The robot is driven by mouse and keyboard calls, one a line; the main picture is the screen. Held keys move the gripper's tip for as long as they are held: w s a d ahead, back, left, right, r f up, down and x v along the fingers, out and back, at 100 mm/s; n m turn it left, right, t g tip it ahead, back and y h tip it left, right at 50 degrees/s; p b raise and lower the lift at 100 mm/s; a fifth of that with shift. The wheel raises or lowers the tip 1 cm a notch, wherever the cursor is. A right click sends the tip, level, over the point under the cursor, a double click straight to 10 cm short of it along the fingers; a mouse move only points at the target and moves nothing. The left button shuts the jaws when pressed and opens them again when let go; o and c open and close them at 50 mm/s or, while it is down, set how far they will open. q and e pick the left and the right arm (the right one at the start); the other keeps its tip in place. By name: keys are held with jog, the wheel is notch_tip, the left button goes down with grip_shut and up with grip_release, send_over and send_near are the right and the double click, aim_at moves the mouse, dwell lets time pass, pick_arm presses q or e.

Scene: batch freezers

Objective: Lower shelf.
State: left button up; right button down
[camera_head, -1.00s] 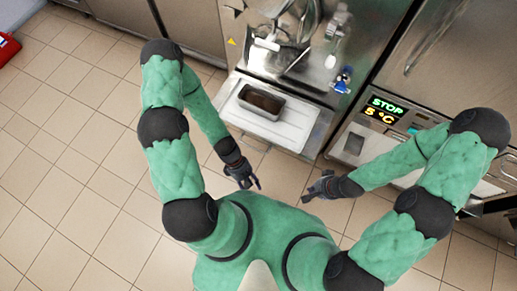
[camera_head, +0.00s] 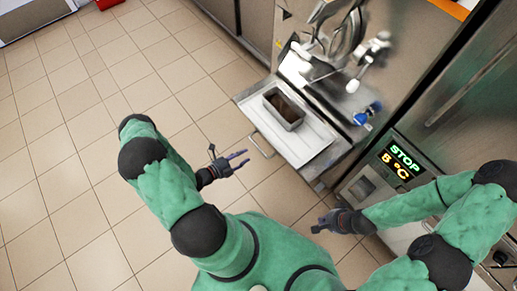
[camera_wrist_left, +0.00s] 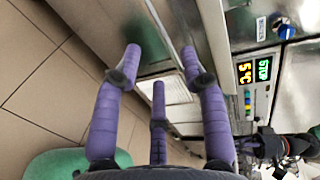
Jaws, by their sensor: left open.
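The shelf (camera_head: 300,140) is a pale, flat plate with a metal rim on the front of the batch freezer. A rectangular metal pan with dark brown contents (camera_head: 284,108) stands on it. A thin wire handle (camera_head: 262,147) sticks out at the shelf's near left edge. My left gripper (camera_head: 241,158) is open and empty, left of the handle and apart from it. Its three purple fingers (camera_wrist_left: 160,75) are spread in the left wrist view. My right gripper (camera_head: 320,226) is below and right of the shelf; its fingers are too small to read.
The freezer's steel machinery (camera_head: 350,50) and a blue knob (camera_head: 367,113) are above the shelf. A control panel (camera_head: 402,162) reading STOP and 5 °C is on the right. A red object (camera_head: 108,3) lies far left. Tiled floor (camera_head: 90,130) is free on the left.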

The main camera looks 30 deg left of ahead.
aim_at(258, 147)
pick_arm(q)
jog(key=b+x, duration=0.1)
jog(key=x, duration=0.8)
jog(key=shift+s+d+b, duration=0.15)
jog(key=shift+d+b, duration=0.05)
jog(key=shift+b, duration=0.2)
grip_shut()
